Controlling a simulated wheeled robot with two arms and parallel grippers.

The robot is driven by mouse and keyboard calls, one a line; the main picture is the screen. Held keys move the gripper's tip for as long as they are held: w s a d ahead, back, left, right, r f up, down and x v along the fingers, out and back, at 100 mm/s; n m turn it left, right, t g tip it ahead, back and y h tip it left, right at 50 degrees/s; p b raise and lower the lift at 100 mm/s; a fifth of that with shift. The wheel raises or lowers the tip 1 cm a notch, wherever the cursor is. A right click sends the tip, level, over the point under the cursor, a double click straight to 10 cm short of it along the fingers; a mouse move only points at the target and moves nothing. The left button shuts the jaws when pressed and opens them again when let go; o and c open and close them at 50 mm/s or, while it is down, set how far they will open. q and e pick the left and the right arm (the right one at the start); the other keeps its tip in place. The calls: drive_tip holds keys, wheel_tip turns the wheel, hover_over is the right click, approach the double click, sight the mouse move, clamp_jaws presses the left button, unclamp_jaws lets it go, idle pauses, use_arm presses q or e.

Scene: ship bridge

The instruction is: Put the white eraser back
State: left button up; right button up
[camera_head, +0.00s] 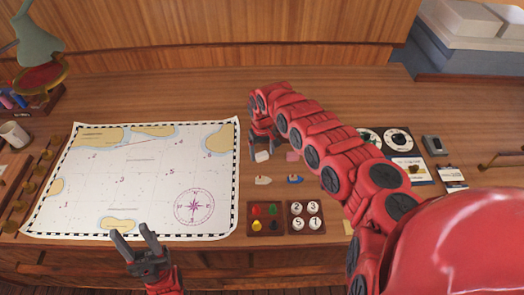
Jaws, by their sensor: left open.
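A small white block (262,156), which looks like the white eraser, lies on the wooden desk just right of the chart. My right gripper (263,147) points down directly over it, with its fingertips close to the block. I cannot tell whether the fingers touch or grip it. A pink block (292,156) lies a little to the right, beside my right arm. My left gripper (134,232) is open and empty over the lower edge of the chart. My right arm hides part of the desk.
The white chart (140,180) covers the left desk. Two small boat pieces (263,181) (295,180) and two trays of round pieces (267,231) (305,231) stand below the blocks. A mug (14,135) and lamp (36,45) are at left; dials (398,139) at right.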

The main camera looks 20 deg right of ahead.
sight(262, 154)
drive_tip(key=shift+s, duration=0.1)
drive_tip(key=shift+w, duration=0.25)
drive_tip(key=shift+a+r, duration=0.1)
drive_tip(key=shift+r, duration=0.05)
drive_tip(key=shift+s+r+b, duration=0.1)
drive_tip(key=shift+r+b, duration=2.55)
drive_tip(key=shift+r, duration=3.15)
drive_tip(key=shift+f, duration=0.1)
